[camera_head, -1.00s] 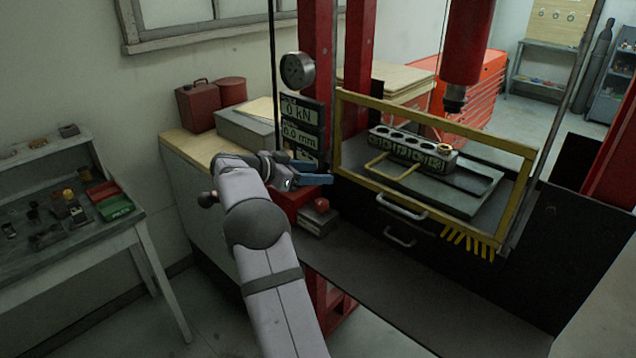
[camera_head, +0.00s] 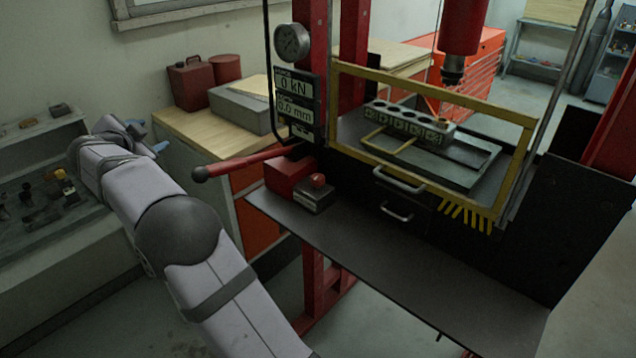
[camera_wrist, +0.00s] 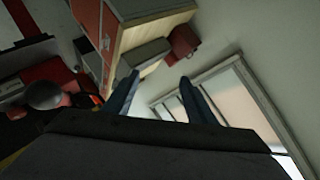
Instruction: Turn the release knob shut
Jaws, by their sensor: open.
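A small red knob (camera_head: 318,181) sits on top of a grey block (camera_head: 314,198), at the left end of the press's dark shelf. I take it to be the release knob; whether it is open or shut I cannot tell. My gripper (camera_head: 149,138) is well to its left, in front of the wooden-topped cabinet and near the left bench, touching nothing. In the wrist view my gripper's two blue fingers (camera_wrist: 159,78) are spread with nothing between them. The knob cannot be made out for sure in the wrist view.
A red lever (camera_head: 245,162) with a dark ball end juts left from the press between my gripper and the knob. The gauge display (camera_head: 293,86) reads 0 kN. A yellow guard frame (camera_head: 440,97) surrounds a numbered block (camera_head: 410,128). The dark shelf (camera_head: 400,262) is clear.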

